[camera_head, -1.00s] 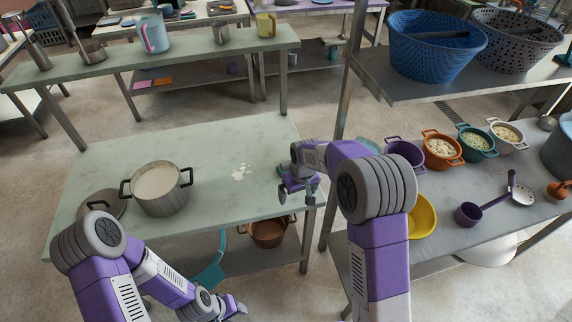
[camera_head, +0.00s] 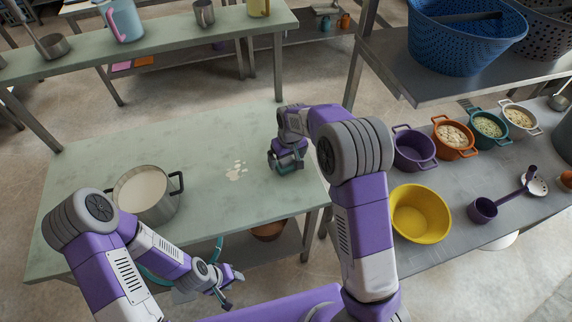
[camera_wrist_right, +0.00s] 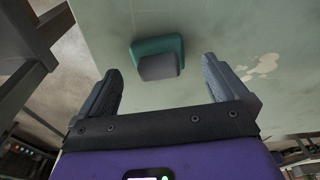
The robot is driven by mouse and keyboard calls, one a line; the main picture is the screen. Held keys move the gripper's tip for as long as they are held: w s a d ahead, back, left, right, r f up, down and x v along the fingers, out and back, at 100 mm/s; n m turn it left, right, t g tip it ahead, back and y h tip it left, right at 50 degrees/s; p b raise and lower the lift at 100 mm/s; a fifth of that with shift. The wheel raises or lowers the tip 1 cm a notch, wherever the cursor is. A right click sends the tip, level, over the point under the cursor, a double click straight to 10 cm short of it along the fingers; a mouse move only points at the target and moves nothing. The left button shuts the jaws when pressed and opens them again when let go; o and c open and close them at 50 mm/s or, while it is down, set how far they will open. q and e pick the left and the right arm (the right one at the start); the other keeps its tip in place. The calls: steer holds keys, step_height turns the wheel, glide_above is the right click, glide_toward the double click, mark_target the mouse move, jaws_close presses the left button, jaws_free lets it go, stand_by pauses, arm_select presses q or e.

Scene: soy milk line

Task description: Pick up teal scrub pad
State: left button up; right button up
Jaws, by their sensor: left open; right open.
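The teal scrub pad (camera_wrist_right: 176,43), with a grey block on it, lies on the pale green table (camera_wrist_right: 200,20) in the right wrist view. My right gripper (camera_wrist_right: 160,66) is open, and the pad lies ahead of its fingertips, between their lines. In the head view, my right gripper (camera_head: 286,163) is over the right part of the table and largely covers the pad. My left gripper (camera_head: 230,287) is open and empty, low in front of the table's near edge.
A steel pot (camera_head: 146,193) of white liquid stands at the table's left. A white spill (camera_head: 235,170) lies left of my right gripper. A steel counter (camera_head: 450,240) with a yellow bowl (camera_head: 420,212) and several small pots is at right. A shelf (camera_head: 430,85) with baskets is above it.

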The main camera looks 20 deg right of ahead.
mark_target(286, 160)
steer(key=f, duration=0.1)
steer(key=w+f, duration=0.1)
steer(key=f, duration=0.1)
steer(key=shift+f+b, duration=0.3)
steer(key=shift+b, duration=0.1)
steer(key=c, duration=1.1)
steer(key=shift+r, duration=0.15)
step_height(286, 160, up, 10)
steer(key=shift+f+p, duration=0.1)
steer(key=shift+p, duration=1.15)
